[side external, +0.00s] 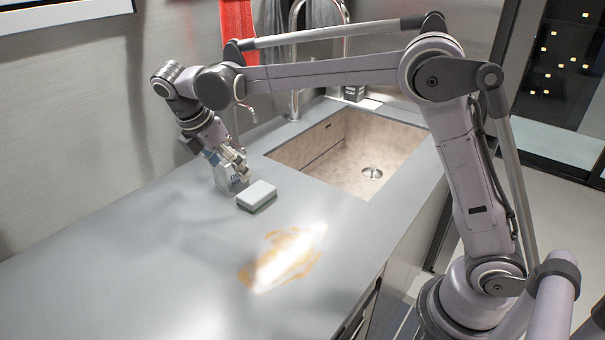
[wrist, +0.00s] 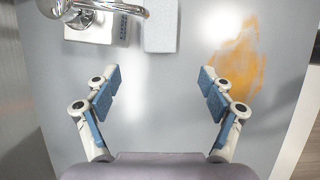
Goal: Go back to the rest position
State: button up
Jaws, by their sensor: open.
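A grey-white block (side external: 257,195) lies beside the dispenser; it also shows in the wrist view (wrist: 160,26). An orange stain (side external: 282,258) marks the grey counter (side external: 130,260). A sink (side external: 350,150) with a tap is behind. The front-left counter is clear.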

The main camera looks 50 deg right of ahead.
jog(key=s+d+r+m+t+y, duration=0.25)
jog(key=s+d+m, duration=0.35)
jog(key=s+m, duration=0.4)
jog(key=s+f+m+t+y, duration=0.1)
jog(key=s+f+m+t, duration=0.1)
jog(key=s+f+m, duration=0.1)
jog(key=s+d+f+m+t+y, duration=0.1)
jog(key=s+f+m+t, duration=0.1)
jog(key=s+m, duration=0.3)
jog(key=s+f, duration=0.1)
jog(key=s, duration=0.2)
jog(key=shift+d+t, duration=0.2)
jog(key=shift+t, duration=0.15)
